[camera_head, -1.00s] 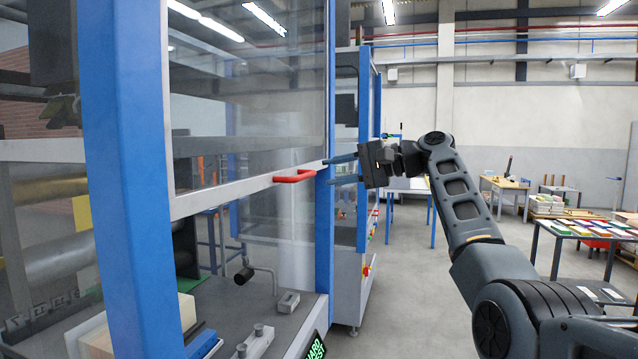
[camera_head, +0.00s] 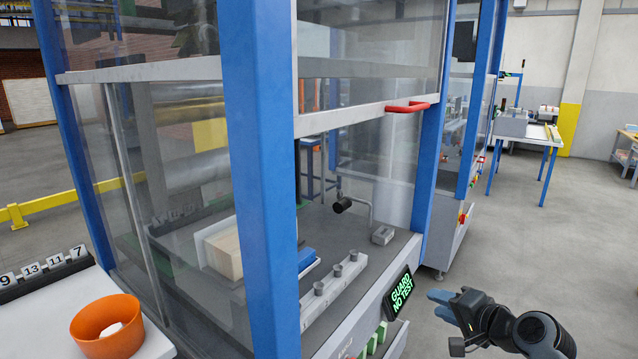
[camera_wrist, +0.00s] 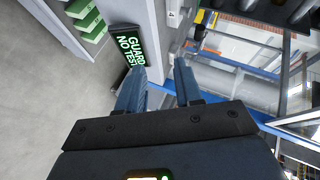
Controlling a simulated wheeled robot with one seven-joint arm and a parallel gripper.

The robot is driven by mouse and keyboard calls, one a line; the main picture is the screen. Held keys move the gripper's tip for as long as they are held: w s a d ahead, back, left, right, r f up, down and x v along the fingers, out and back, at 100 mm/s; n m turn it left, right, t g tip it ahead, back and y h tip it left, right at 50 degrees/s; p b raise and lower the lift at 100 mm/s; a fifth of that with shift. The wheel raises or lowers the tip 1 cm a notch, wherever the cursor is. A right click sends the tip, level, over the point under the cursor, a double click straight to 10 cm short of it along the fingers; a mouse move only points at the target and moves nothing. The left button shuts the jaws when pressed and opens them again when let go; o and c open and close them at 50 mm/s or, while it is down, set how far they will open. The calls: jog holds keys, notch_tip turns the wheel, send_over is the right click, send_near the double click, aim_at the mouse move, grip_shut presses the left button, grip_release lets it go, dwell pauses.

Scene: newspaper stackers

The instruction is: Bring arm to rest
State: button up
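My gripper (camera_head: 437,304) is low at the lower right of the head view, with its two blue-grey fingers apart. It is in front of the machine, to the right of the dark sign with green "GUARD NO TEST" lettering (camera_head: 400,294). In the wrist view the fingers (camera_wrist: 158,74) stand apart with nothing between them, and the same sign (camera_wrist: 127,47) shows beyond them. Only the end part of my arm is in the head view.
The machine with blue posts (camera_head: 262,180) and clear panels fills the middle. Its red handle (camera_head: 407,107) is above. An orange bowl (camera_head: 107,328) stands on a white surface at lower left. A blue-legged table (camera_head: 535,140) is at back right. The right floor (camera_head: 555,240) is clear.

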jog(key=s+a+f+n+h, duration=0.1)
jog(key=s+f+h, duration=0.1)
jog(key=s+f, duration=0.55)
jog(key=s+f+h, duration=0.1)
jog(key=s+f, duration=0.3)
jog(key=s, duration=0.6)
jog(key=s+a+n+h, duration=0.1)
jog(key=s+n+h, duration=0.1)
jog(key=s, duration=1.3)
jog(key=s+a+r+n+t, duration=0.1)
jog(key=s+r+n, duration=0.2)
jog(key=s+r, duration=0.5)
jog(key=s+a+r+n+t, duration=0.1)
jog(key=s+r+n, duration=0.2)
jog(key=s+r, duration=0.6)
jog(key=s, duration=0.6)
jog(key=shift+a+r+n+t, duration=0.2)
jog(key=shift+r+n+t, duration=0.1)
jog(key=shift+t, duration=0.1)
